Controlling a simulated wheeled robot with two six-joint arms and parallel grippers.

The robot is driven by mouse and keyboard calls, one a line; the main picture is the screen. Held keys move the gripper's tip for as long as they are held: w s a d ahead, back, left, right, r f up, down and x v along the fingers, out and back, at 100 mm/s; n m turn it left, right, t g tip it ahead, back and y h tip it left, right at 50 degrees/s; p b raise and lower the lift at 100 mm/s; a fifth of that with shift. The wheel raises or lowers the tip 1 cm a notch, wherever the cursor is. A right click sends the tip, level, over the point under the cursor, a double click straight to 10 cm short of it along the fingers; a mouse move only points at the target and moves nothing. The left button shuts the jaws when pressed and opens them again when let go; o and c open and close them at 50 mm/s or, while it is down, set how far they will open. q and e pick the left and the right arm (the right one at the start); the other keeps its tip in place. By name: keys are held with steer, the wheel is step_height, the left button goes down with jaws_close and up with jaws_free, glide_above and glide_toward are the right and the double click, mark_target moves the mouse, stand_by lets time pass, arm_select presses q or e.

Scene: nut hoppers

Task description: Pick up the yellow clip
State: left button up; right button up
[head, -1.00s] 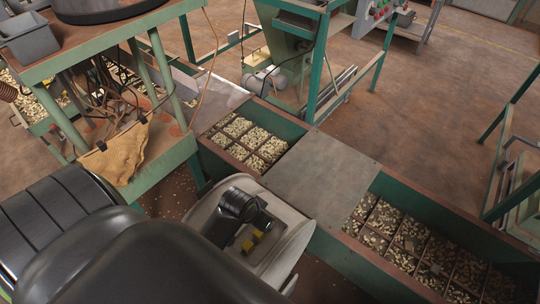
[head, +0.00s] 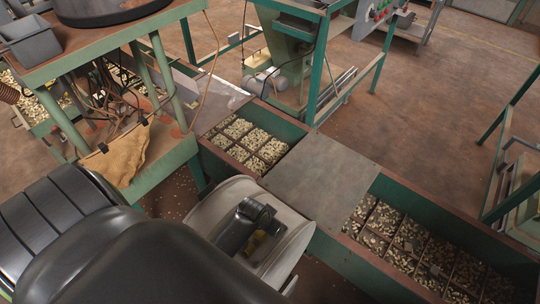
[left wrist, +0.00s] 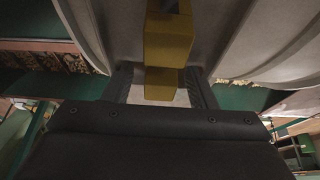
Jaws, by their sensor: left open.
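The yellow clip (left wrist: 168,42) is large in the left wrist view, two yellow blocks against the pale, rounded container (head: 297,229). Its lower block reaches between the two dark fingers of my left gripper (left wrist: 160,90). The fingers are apart, with a gap visible on each side of the clip. In the head view my black left gripper (head: 252,232) is over the container, and only a dim bit of the yellow clip (head: 258,237) shows beside it. My right gripper is in neither view.
A green trough with nut-filled compartments (head: 425,251) runs behind and right of the container, partly covered by a flat metal plate (head: 318,178). Open floor lies at upper right.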

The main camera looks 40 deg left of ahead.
arm_select(q)
steer(key=shift+c, duration=0.3)
steer(key=c, duration=1)
